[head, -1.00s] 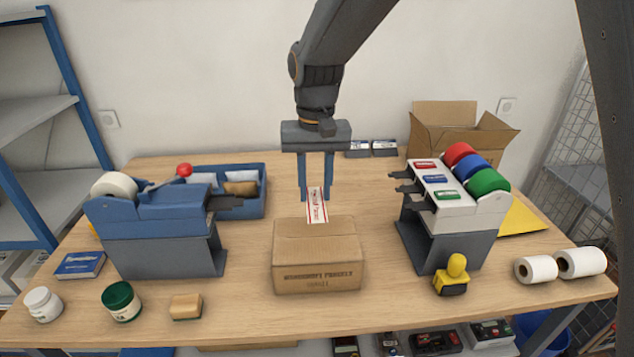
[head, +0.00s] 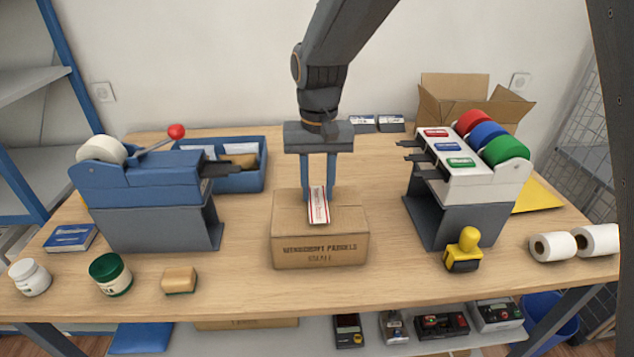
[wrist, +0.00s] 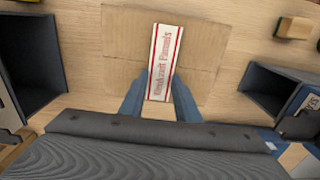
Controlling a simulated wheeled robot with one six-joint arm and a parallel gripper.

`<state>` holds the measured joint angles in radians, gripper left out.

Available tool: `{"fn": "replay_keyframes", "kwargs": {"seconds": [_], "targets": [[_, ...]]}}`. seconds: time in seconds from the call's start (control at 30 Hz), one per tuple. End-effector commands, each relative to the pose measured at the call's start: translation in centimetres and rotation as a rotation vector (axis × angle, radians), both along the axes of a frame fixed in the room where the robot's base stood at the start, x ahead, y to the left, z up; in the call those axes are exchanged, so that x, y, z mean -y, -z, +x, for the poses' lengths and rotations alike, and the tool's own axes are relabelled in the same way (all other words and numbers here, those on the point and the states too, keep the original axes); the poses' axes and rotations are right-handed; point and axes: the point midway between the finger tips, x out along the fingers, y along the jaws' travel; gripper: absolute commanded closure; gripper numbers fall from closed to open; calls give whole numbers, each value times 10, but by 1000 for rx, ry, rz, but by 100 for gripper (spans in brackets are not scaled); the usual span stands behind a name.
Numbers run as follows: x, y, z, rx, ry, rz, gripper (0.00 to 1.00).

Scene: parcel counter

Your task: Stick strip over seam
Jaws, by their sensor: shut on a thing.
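The strip (head: 318,208) is white with red edges and red lettering. My gripper (head: 318,192) is shut on its near-arm end, with the strip between the two blue fingers. The strip slants down over the top of a closed cardboard box (head: 320,246) in the middle of the table. I cannot tell whether the strip touches the cardboard. Part of the seam is hidden under it.
A blue tape dispenser (head: 150,190) stands left, a dispenser with red, blue and green rolls (head: 465,180) right. Table beside the box is clear.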

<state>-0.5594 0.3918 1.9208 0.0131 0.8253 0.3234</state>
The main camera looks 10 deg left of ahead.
Motion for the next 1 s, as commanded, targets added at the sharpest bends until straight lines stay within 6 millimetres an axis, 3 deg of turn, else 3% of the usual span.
{"fn": "replay_keyframes", "kwargs": {"seconds": [0.2,0.23,0.33,0.67,1.0], "targets": [[0,0,0,0,0,0,78],[0,0,0,0,0,0,66],[0,0,0,0,0,0,49],[0,-1,0,0,0,0,49],[0,-17,-1,0,0,0,49]]}}
